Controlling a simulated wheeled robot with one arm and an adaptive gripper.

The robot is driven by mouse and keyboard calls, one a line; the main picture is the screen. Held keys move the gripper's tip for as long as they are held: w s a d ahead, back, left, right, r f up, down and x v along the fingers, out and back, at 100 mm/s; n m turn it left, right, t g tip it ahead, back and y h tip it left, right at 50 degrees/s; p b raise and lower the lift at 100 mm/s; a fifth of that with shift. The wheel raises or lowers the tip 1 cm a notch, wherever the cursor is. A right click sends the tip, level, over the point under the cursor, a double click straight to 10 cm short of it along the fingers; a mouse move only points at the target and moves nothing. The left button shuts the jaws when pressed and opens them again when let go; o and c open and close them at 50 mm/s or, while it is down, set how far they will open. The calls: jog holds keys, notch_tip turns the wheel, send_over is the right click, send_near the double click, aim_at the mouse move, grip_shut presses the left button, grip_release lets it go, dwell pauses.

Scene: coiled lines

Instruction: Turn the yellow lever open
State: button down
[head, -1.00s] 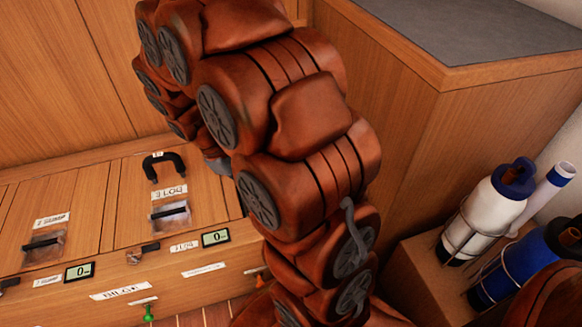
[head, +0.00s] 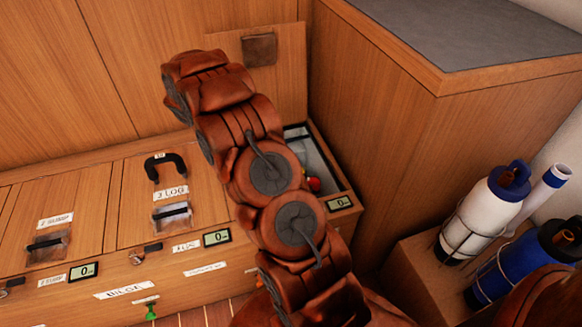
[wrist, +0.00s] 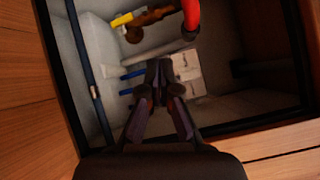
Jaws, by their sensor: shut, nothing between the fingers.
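The yellow lever (wrist: 121,20) shows at the top of the wrist view, inside an open compartment. It sits beside a brown, brass-like fitting (wrist: 148,18). My gripper (wrist: 158,68) points down over the compartment in the wrist view, below and to the right of the lever and apart from it. Its fingers are together with nothing between them. In the head view my arm hides the gripper and the lever.
A red part (wrist: 190,14) stands right of the fitting; blue handles (wrist: 131,73) and a white label block (wrist: 188,72) lie lower. Dark-edged walls bound the compartment (head: 330,170). A raised panel (head: 290,85) stands behind it. Bottles (head: 487,215) stand at right.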

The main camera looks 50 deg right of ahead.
jog(key=w+d+f+n+h+b, duration=0.1)
jog(key=d+f+n, duration=0.3)
jog(key=d+f, duration=1.2)
notch_tip(320, 180, down, 4)
jog(key=shift+w+d+f+h+b, duration=0.25)
jog(key=shift+d+h+b, duration=0.15)
jog(key=shift+h, duration=0.1)
jog(key=shift+s+d+p, duration=0.25)
jog(key=shift+d+p, duration=0.6)
jog(key=shift+d, duration=0.05)
jog(key=shift+s, duration=0.1)
jog(key=shift+r, duration=0.1)
